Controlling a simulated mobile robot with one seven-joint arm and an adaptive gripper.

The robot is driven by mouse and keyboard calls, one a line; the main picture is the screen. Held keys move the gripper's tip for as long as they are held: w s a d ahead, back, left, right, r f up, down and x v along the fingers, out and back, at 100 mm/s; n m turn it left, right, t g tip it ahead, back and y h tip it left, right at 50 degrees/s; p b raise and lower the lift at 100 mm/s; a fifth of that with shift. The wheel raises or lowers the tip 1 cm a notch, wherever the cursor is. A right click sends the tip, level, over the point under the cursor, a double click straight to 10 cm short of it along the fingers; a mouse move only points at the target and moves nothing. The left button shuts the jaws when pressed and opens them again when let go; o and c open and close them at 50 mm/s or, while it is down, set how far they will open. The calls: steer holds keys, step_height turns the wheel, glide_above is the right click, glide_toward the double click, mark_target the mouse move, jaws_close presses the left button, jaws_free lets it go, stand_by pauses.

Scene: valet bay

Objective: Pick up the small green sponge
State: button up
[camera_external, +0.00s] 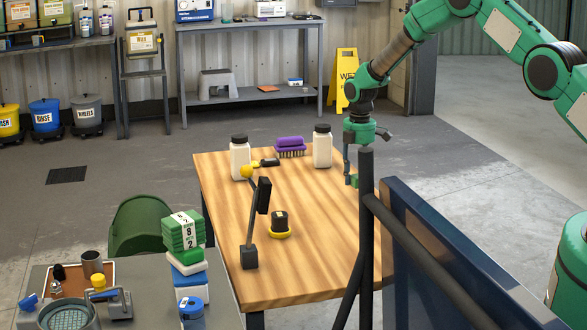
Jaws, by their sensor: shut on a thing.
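My gripper (349,175) points down over the right side of the wooden table (310,255), partly hidden by a dark post. It is shut on a small green piece at its fingertips, which looks like the small green sponge (354,181). Whether the sponge touches the tabletop or is just above it, I cannot tell.
Two white bottles with black caps (240,158) (322,147), a purple brush (290,146), a black-and-yellow round tool (280,222) and a dark stand (249,257) are on the table. A dark post (366,230) and blue panel (425,255) stand in front at right. The middle-right tabletop is clear.

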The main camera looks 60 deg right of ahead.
steer(key=s+a, duration=0.1)
steer(key=s, duration=0.2)
steer(key=s+a+p, duration=0.1)
steer(key=s+a, duration=0.1)
steer(key=s, duration=0.2)
steer(key=s+a+r, duration=0.1)
steer(key=s+a, duration=0.1)
steer(key=s, duration=0.2)
steer(key=shift+s+a+r, duration=0.1)
steer(key=shift+s, duration=0.15)
stand_by(0.5)
